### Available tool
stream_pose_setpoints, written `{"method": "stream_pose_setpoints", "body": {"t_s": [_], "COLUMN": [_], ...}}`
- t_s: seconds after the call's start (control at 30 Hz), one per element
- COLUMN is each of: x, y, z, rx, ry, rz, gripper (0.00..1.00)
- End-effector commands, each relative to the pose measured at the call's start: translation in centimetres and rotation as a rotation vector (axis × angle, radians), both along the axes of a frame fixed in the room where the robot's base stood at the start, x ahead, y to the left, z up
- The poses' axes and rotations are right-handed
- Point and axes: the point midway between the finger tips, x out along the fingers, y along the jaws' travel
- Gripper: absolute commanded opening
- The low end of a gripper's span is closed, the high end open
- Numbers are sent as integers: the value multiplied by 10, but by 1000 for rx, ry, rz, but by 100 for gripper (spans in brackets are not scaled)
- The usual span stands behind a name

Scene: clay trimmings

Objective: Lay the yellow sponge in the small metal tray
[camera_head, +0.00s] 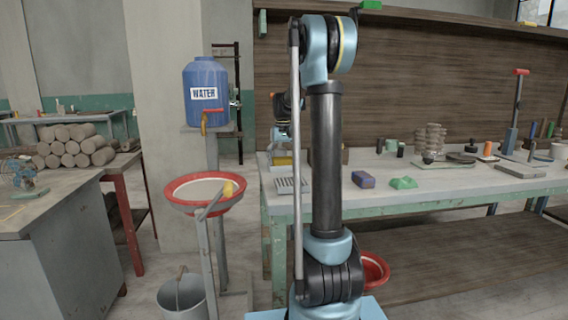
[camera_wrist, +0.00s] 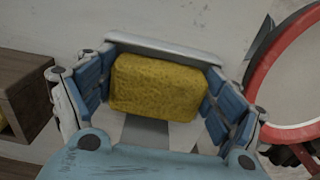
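The yellow sponge (camera_wrist: 156,86) fills the space between the fingers of my gripper (camera_wrist: 158,88) in the wrist view. The blue finger pads come up against both of its ends, with no clear gap. In the head view the sponge (camera_head: 283,160) shows small at the left end of the workbench, below my gripper (camera_head: 284,137). A pale metal edge (camera_wrist: 165,48), which looks like the small metal tray's rim, runs just beyond the sponge in the wrist view. The sponge and gripper hide most of that tray; I cannot tell whether they touch.
A slatted grey piece (camera_head: 292,186) lies at the bench's front left. A purple block (camera_head: 363,179) and a green block (camera_head: 403,183) lie to its right. A wooden box (camera_wrist: 24,90) stands left in the wrist view. A red-rimmed basin (camera_head: 176,201) stands left of the bench.

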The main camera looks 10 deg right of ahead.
Motion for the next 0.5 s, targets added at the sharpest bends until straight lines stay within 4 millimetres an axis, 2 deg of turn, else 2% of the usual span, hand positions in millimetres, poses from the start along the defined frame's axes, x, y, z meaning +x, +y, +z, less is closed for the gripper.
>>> {"method": "stream_pose_setpoints", "body": {"t_s": [0.3, 0.5], "x": [1, 1], "y": [0, 0], "z": [4, 25], "rx": [1, 0], "ry": [-2, -1], "rz": [0, 0], "gripper": [100, 100]}}
